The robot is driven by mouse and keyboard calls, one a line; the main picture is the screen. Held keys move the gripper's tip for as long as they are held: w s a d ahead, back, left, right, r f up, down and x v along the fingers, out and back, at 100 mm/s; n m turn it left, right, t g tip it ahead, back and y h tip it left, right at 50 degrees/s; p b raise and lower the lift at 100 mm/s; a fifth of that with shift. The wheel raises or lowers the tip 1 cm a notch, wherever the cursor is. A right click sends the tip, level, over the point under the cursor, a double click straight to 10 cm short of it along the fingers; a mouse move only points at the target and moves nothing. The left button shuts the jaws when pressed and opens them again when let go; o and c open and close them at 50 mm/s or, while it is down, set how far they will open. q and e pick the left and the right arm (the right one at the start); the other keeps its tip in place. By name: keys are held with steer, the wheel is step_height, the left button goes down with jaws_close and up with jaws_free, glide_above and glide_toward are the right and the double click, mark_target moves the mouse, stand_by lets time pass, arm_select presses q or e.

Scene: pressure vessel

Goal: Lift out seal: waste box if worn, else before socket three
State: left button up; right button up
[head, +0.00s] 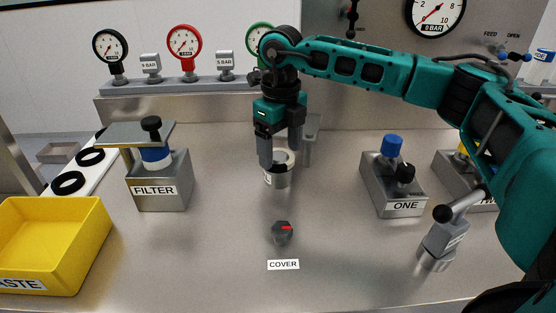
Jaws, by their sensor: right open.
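My right gripper (280,156) points down with its fingers open at a short metal cylinder (280,179) in the middle of the bench. The fingers hide part of the cylinder and its label, and I cannot tell whether they touch it. No seal shows inside the cylinder from here, so its wear cannot be seen. The yellow waste box (90,247) stands at the lower left, its label partly cut off. Several black rings (68,183) lie in a row on a white strip (50,200) behind the box. No socket number is readable. My left gripper is out of view.
The FILTER block (160,190) stands left of the cylinder, with a plate on top. The ONE block (390,185) and a handled metal post (440,245) stand right. Gauges line the back.

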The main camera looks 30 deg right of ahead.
steer(key=shift+f, duration=0.7)
steer(key=shift+c, duration=0.4)
steer(key=c, duration=0.6)
step_height(320, 180, up, 20)
steer(key=p, duration=0.2)
steer(key=shift+p, duration=0.4)
